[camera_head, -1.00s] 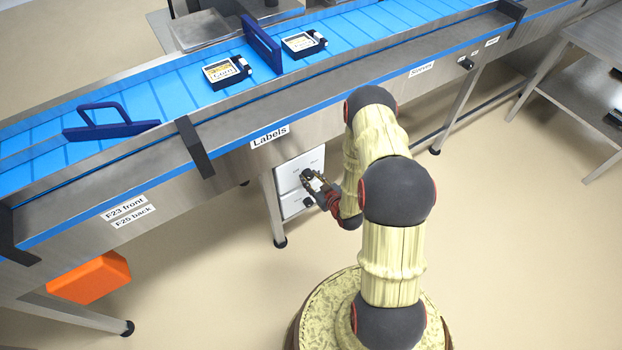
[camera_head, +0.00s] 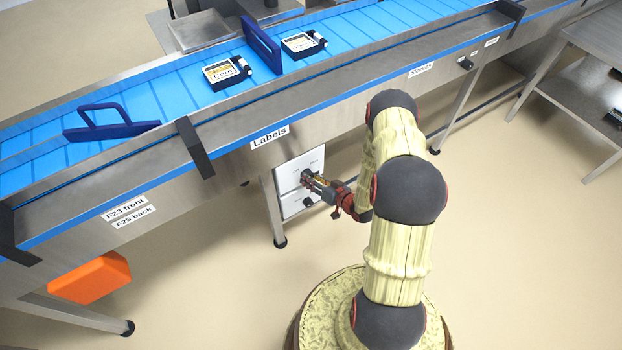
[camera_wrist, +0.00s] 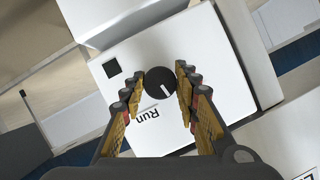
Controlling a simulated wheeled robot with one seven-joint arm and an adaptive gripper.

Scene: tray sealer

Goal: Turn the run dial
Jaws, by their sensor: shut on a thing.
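The run dial (camera_wrist: 159,84) is a round black knob with a white pointer line, on a white panel (camera_wrist: 215,60) marked "Run" in the wrist view. My gripper (camera_wrist: 159,76) has one finger on each side of the knob and is shut on it. In the head view my gripper (camera_head: 312,180) reaches the white panel (camera_head: 288,190) under the conveyor from the right. There the fingers largely hide the run dial.
The conveyor edge with the "Labels" sign (camera_head: 270,136) overhangs the panel. A table leg (camera_head: 272,212) stands at its left.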

